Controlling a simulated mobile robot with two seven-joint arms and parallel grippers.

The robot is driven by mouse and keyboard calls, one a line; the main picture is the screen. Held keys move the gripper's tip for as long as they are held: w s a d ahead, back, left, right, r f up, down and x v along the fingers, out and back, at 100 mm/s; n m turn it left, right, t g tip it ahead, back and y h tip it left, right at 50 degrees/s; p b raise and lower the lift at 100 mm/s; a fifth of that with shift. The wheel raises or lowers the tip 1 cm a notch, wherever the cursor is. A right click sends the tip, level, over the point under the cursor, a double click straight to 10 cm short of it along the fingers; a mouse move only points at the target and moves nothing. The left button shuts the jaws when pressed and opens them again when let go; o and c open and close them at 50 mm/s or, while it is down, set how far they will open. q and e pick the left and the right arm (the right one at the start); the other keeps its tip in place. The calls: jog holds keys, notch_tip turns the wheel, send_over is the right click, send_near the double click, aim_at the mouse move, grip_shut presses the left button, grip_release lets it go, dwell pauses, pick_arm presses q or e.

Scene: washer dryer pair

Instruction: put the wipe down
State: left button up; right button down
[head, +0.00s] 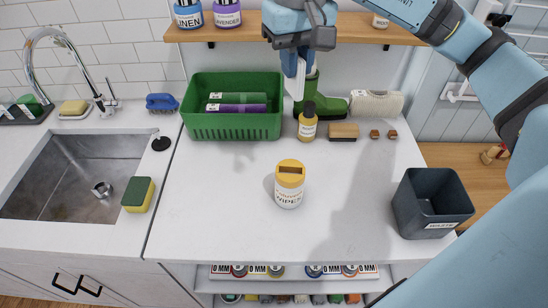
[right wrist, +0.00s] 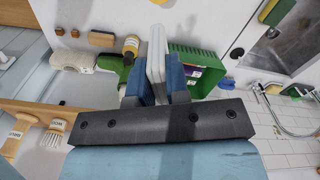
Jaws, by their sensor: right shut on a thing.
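My right gripper (head: 297,62) is above the back of the white counter (head: 215,200), pointing down, in front of the wooden shelf. It is shut on a white folded wipe (head: 299,84). In the right wrist view the wipe (right wrist: 157,48) stands between the blue fingers of the right gripper (right wrist: 157,88) and sticks out past their tips. The wipe is held in the air; its exact height above the counter is hard to tell. A yellow-lidded wipes canister (head: 289,186) stands upright mid-counter. My left gripper is not in view.
A grey waste bin (head: 408,212) stands at right. A sink (head: 75,175) and sponge (head: 138,194) are left. The front counter is mostly clear.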

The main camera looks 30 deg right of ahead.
jog(key=shift+d+r, duration=0.1)
notch_tip(320, 180, down, 19)
jog(key=p, duration=0.2)
jog(key=shift+s, duration=0.3)
jog(key=shift+f, duration=0.25)
jog(key=shift+f+b, duration=0.55)
jog(key=shift+b, duration=0.2)
jog(key=c, duration=1.1)
grip_release()
jog(key=shift+r, duration=0.1)
